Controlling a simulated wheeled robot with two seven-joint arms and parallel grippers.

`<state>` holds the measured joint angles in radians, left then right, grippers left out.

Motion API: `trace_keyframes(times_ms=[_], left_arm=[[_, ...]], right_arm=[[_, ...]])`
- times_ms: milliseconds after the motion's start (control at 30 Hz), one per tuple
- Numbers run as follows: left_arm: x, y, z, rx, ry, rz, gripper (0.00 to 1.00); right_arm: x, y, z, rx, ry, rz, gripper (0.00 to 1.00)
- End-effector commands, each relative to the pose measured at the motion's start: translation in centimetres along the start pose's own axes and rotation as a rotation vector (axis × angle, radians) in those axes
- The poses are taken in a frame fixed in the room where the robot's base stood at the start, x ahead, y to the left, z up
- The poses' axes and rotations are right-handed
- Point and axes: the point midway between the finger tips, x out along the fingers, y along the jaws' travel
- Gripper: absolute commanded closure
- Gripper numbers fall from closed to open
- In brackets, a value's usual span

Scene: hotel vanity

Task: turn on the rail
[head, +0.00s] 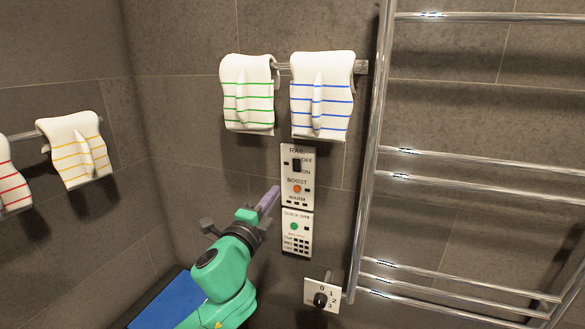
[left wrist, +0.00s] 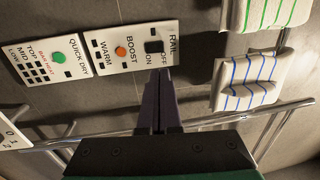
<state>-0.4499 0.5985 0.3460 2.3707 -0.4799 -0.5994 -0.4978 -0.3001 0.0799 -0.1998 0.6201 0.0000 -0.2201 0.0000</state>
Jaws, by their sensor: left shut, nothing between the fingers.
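The rail control panel (head: 297,176) is a white plate on the wall, marked RAIL, with a black OFF/ON switch (head: 297,165), an orange BOOST button (head: 297,188) and a WARM label. The switch also shows in the left wrist view (left wrist: 154,46). I cannot tell its setting. My left gripper (head: 272,194) is shut and empty, its purple fingers just left of the panel in the head view. In the left wrist view the fingertips (left wrist: 160,74) appear just below the switch; I cannot tell whether they touch the panel. The chrome heated rail (head: 371,150) stands to the right.
A QUICK DRY panel (head: 296,232) with a green button sits directly below, and a numbered dial (head: 321,299) lower still. Green-striped (head: 248,95) and blue-striped (head: 321,97) towels hang above. Yellow-striped (head: 76,150) and red-striped (head: 12,188) towels hang at left. A blue surface (head: 168,304) lies below.

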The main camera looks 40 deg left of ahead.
Motion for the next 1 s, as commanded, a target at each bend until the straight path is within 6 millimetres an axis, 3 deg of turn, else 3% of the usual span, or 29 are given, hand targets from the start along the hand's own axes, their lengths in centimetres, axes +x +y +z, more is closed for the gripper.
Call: trace_keyframes(times_ms=[400, 600, 1000], left_arm=[[8.8, -0.6, 0.1, -0.001, -0.002, -0.002, 1.0], [12.2, -0.4, 0.1, -0.002, -0.002, -0.001, 1.0], [13.1, 0.0, 0.0, 0.0, 0.0, 0.0, 1.0]], right_arm=[[-3.1, 0.1, -0.3, 0.0, 0.001, 0.0, 0.58], [-4.2, 0.1, -0.4, 0.0, 0.001, 0.0, 0.58], [-4.3, 0.1, -0.4, 0.0, 0.0, 0.0, 0.58]])
